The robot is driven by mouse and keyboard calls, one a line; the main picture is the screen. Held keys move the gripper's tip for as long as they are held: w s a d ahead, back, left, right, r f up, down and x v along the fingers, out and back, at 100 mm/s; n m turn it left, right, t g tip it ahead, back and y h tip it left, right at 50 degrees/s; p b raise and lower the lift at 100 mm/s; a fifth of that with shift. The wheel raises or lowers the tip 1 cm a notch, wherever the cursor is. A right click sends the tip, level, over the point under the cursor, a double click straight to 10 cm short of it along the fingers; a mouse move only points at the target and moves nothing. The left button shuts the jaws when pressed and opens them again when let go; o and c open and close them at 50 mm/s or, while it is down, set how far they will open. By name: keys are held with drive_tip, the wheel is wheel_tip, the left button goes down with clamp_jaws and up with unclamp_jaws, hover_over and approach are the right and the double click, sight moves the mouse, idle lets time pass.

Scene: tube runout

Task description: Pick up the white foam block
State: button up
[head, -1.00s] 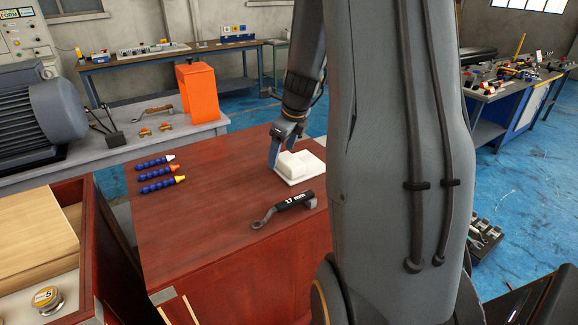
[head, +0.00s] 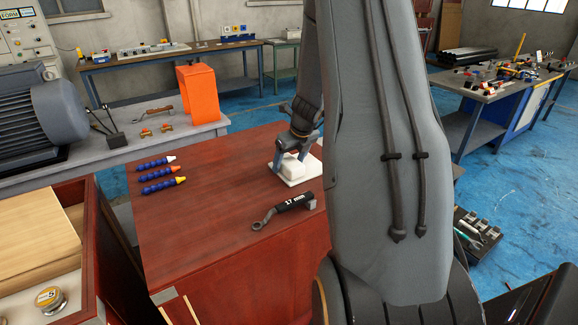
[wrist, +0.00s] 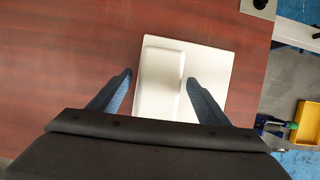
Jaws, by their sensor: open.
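The white foam block (head: 291,169) rests on a flat white plate (head: 289,181) on the reddish-brown bench top. In the wrist view the block (wrist: 157,80) lies over the left part of the plate (wrist: 212,60). My gripper (head: 291,163) is open, pointing down over the block. In the wrist view one finger of my gripper (wrist: 159,78) is just left of the block and the other just right of it, over the plate. I cannot tell whether either finger touches the block. The gripper body hides the near end of the block.
A 17 mm wrench (head: 284,207) lies in front of the plate. Several blue segmented tubes (head: 158,174) lie at the bench's left. An orange box (head: 198,93) stands on the grey table behind. An open drawer unit (head: 70,250) is at left. The bench's middle left is clear.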

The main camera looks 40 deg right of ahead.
drive_tip(key=shift+w+f, duration=0.1)
drive_tip(key=shift+f, duration=0.1)
drive_tip(key=shift+f, duration=0.15)
drive_tip(key=shift+c, duration=0.4)
drive_tip(key=c, duration=1)
